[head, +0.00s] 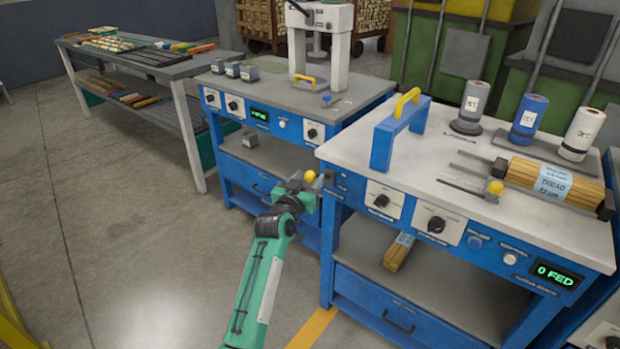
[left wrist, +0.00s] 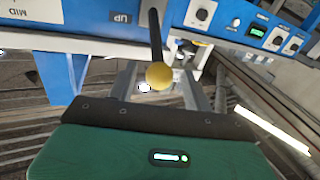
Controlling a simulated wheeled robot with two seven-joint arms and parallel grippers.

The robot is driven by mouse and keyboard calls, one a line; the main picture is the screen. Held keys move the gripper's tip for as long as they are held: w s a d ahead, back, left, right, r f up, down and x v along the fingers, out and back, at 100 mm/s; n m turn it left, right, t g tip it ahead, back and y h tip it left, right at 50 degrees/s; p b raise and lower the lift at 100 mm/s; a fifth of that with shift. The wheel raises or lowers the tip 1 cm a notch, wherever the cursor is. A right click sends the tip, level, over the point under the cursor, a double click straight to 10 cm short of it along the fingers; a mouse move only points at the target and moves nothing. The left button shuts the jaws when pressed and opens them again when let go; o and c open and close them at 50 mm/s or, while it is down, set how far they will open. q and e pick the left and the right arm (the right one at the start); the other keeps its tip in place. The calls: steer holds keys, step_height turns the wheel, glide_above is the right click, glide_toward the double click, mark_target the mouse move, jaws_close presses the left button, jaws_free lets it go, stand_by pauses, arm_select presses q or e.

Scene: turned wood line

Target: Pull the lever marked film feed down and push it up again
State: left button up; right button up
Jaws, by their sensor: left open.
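A lever with a yellow ball knob (head: 310,177) sits at the left end of the right-hand blue machine (head: 345,190). In the left wrist view its black rod (left wrist: 155,35) runs to the yellow knob (left wrist: 159,75), with upside-down UP and MID labels beside it. My left gripper (head: 304,187) is at the knob, jaws open. In the left wrist view its fingers (left wrist: 160,88) lie on either side of the knob, with visible gaps. Whether the knob is fully between the fingertips is unclear. The film feed marking is not readable. My right gripper is not in view.
The machine top carries a blue frame with yellow handle (head: 407,102), a second yellow knob (head: 495,187), a wrapped wood bundle (head: 553,182) and film rolls (head: 528,118). A green display (head: 556,275) reads 0 FED. Another blue bench (head: 262,120) stands behind. Open floor lies left.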

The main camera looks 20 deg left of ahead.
arm_select(q)
steer(key=shift+w, duration=0.9)
jaws_close()
steer(key=shift+f, duration=0.1)
